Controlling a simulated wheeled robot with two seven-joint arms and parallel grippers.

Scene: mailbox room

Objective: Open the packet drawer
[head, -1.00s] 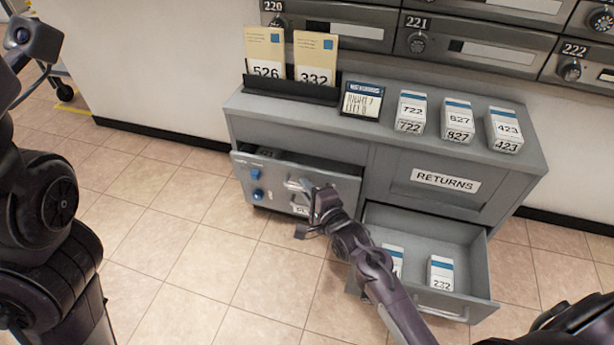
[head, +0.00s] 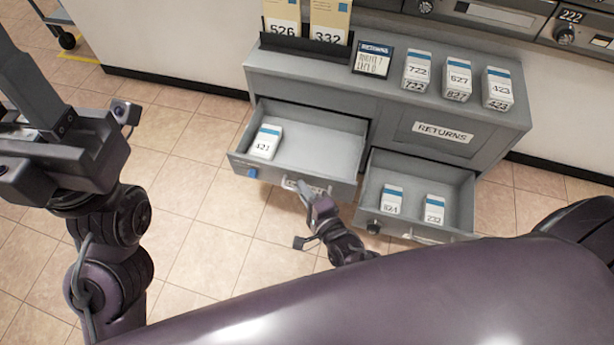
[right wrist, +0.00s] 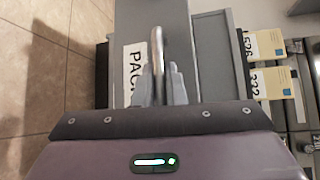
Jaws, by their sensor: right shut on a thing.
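The packet drawer (head: 330,145) is the left drawer of the grey cabinet and stands pulled out, with a white packet marked 421 (head: 265,141) inside at its left. Its label, partly hidden, begins "PAC" (right wrist: 134,72) in the right wrist view. My right gripper (head: 308,192) is at the drawer's front, shut on the metal handle (right wrist: 157,50); its fingers (right wrist: 159,78) lie on both sides of the bar. My left gripper (head: 50,155) is at the left of the head view, away from the cabinet; its jaws cannot be made out.
The right lower drawer (head: 457,203) is also open, with two packets inside. The returns panel (head: 440,140) is above it. Packets, a small sign (head: 372,60) and a card rack (head: 300,45) stand on the cabinet top. The floor left of the cabinet is clear.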

